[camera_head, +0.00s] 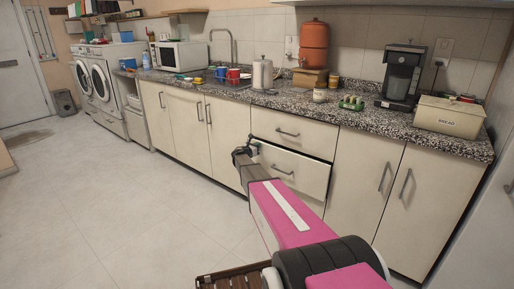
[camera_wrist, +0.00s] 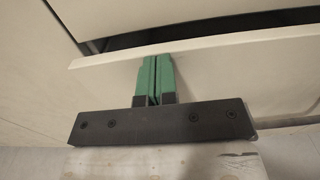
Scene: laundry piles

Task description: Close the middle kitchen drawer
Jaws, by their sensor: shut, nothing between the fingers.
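The middle drawer (camera_head: 308,176), a cream front with a grey bar handle, sits below a top drawer (camera_head: 310,138) in the counter. It stands partly open, with a dark gap above its upper edge. In the wrist view the drawer front (camera_wrist: 235,72) spans the picture below a dark opening. My gripper (camera_head: 253,144) is at the drawer's upper left. Its green fingers (camera_wrist: 156,60) are pressed together with nothing between them. Their tips overlap the drawer front just below its top edge; I cannot tell if they touch. The drawer's lower part is partly hidden by my arm.
The granite counter (camera_head: 350,117) carries a kettle (camera_head: 262,74), a coffee maker (camera_head: 403,76) and a bread box (camera_head: 449,116). Closed cabinet doors (camera_head: 368,180) flank the drawers. A dark slatted wooden item (camera_head: 233,279) is at the bottom. The tiled floor at left is clear.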

